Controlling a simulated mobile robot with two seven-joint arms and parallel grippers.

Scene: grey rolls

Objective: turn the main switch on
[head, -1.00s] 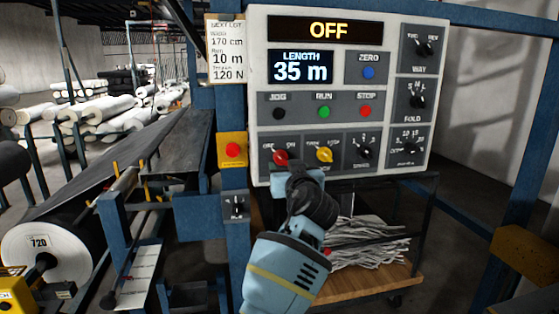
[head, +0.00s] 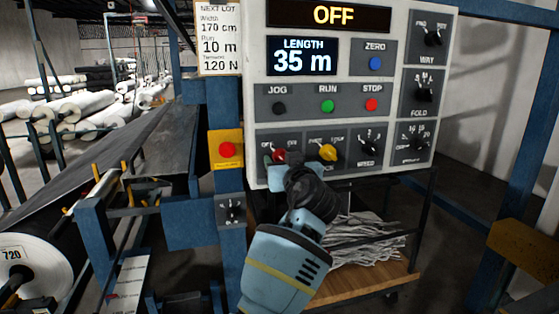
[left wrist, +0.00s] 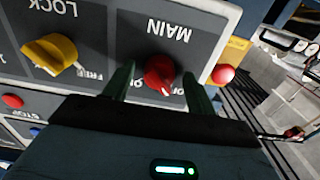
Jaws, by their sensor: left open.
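The main switch is a red knob (head: 278,156) at the lower left of the control panel (head: 256,100). In the left wrist view, upside down, the red knob (left wrist: 160,74) sits under the label MAIN, its white pointer mark toward the gripper body. My left gripper (head: 290,166) is open in front of it and partly covers it in the head view. In the left wrist view my left gripper's fingers (left wrist: 158,84) stand one on each side of the knob, with gaps; contact is not visible. The panel's top display (head: 333,15) reads OFF. My right gripper is out of view.
A yellow knob (head: 328,152) is close to the right of the main switch. A red button on a yellow box (head: 227,150) is close to the left. Black dials (head: 369,148) fill the panel's right. A cart with grey strips (head: 365,240) stands below.

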